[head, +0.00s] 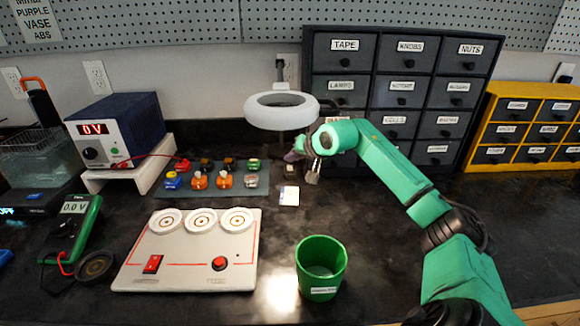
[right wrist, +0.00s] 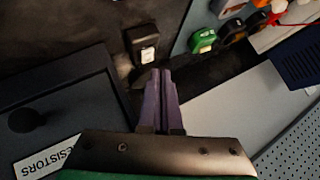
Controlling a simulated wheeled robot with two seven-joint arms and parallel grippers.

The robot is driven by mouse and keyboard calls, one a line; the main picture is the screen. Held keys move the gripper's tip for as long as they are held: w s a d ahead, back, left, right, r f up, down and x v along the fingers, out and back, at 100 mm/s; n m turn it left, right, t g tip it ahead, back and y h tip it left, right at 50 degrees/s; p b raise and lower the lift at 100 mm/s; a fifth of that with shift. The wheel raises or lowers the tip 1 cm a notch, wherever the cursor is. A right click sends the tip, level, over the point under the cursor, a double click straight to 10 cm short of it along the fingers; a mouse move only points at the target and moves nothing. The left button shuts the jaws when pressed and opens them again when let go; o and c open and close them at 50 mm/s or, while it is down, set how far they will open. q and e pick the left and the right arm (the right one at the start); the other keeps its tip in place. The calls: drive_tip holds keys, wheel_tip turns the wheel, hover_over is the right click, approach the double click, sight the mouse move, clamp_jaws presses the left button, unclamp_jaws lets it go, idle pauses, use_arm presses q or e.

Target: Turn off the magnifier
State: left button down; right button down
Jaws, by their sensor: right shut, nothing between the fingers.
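The magnifier (head: 282,110) has a pale ring head on a stand at the back of the bench. Whether its lamp is lit I cannot tell. My right gripper (head: 293,157) is below and a little right of the ring, its purple fingers shut and empty. In the right wrist view the shut fingertips (right wrist: 160,76) point toward a small dark box with a pale-edged, switch-like top (right wrist: 144,50). The fingertips appear close to the box; contact is unclear. My left gripper is not in view.
Dark labelled drawers (head: 392,95) stand behind my right arm. A mat (head: 235,188) with several small coloured parts lies left of the gripper. A white board with a red switch (head: 190,270) and a green cup (head: 320,268) are in front. The bench right of the cup is partly clear.

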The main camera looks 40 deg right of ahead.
drive_tip(key=shift+f, duration=0.4)
drive_tip(key=shift+f+b, duration=0.35)
drive_tip(key=shift+b, duration=0.1)
idle(0.5)
drive_tip(key=shift+r+p, duration=0.5)
drive_tip(key=shift+r, duration=0.25)
drive_tip(key=r+p, duration=0.2)
drive_tip(key=r, duration=0.1)
drive_tip(key=r+p, duration=0.1)
drive_tip(key=r, duration=0.1)
drive_tip(key=shift+s+a+p, duration=0.2)
drive_tip(key=shift+s+p, duration=0.05)
drive_tip(key=shift+p, duration=0.05)
